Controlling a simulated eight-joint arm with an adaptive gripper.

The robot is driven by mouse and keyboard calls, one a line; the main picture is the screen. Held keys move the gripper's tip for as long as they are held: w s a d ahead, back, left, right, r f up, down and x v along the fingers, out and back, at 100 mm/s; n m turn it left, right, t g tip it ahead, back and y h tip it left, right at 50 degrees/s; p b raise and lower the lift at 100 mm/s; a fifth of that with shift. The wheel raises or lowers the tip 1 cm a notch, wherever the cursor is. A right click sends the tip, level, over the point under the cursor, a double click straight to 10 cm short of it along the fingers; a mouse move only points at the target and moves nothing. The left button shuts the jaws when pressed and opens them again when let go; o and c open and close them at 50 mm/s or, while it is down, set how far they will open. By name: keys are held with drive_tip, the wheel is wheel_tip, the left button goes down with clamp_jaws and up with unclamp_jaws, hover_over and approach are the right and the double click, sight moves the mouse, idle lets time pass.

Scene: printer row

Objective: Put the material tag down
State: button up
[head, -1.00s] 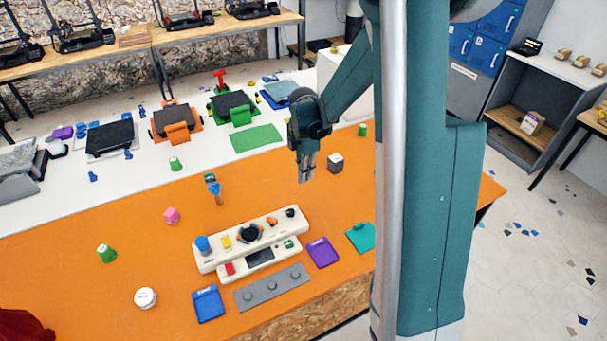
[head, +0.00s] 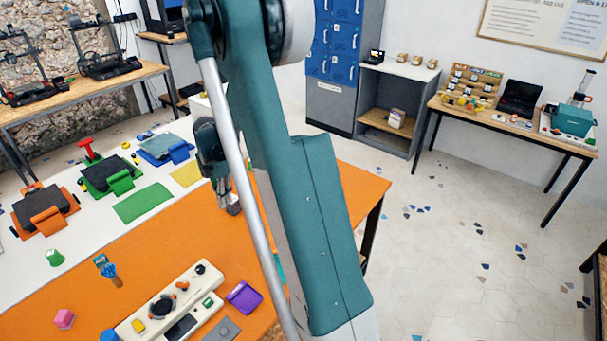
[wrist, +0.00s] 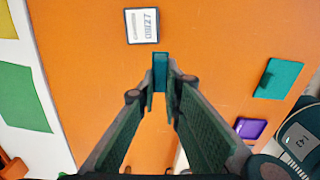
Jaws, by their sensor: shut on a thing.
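My gripper (wrist: 160,88) is shut on a small teal piece, which I take to be the material tag (wrist: 160,70); it is held between the fingertips over the orange table (wrist: 90,60). In the head view my gripper (head: 223,198) hangs above the right part of the table, partly behind my own arm. The tag cannot be made out there. Whether the tag touches the table I cannot tell. A dark cube with a white label (wrist: 142,26) stands just beyond the fingertips; it also shows beside the gripper in the head view (head: 234,208).
A teal square (wrist: 278,78) and a purple tray (wrist: 251,128) lie to the right in the wrist view. Green (head: 143,200) and yellow (head: 187,174) mats lie on the white strip. A cream control panel (head: 165,305) stands in front. Orange surface around the cube is bare.

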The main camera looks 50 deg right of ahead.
drive_tip(key=s+d, duration=0.2)
drive_tip(key=d, duration=1.9)
drive_tip(key=s+d+m+p, duration=0.1)
drive_tip(key=s+d, duration=0.1)
drive_tip(key=d, duration=2)
drive_tip(key=shift+s, duration=0.2)
drive_tip(key=shift+f, duration=3.15)
drive_tip(key=shift+f, duration=1.85)
drive_tip(key=shift+f+b, duration=0.25)
drive_tip(key=shift+b, duration=0.1)
drive_tip(key=o, duration=0.6)
drive_tip(key=shift+r, duration=0.1)
drive_tip(key=shift+o, duration=0.2)
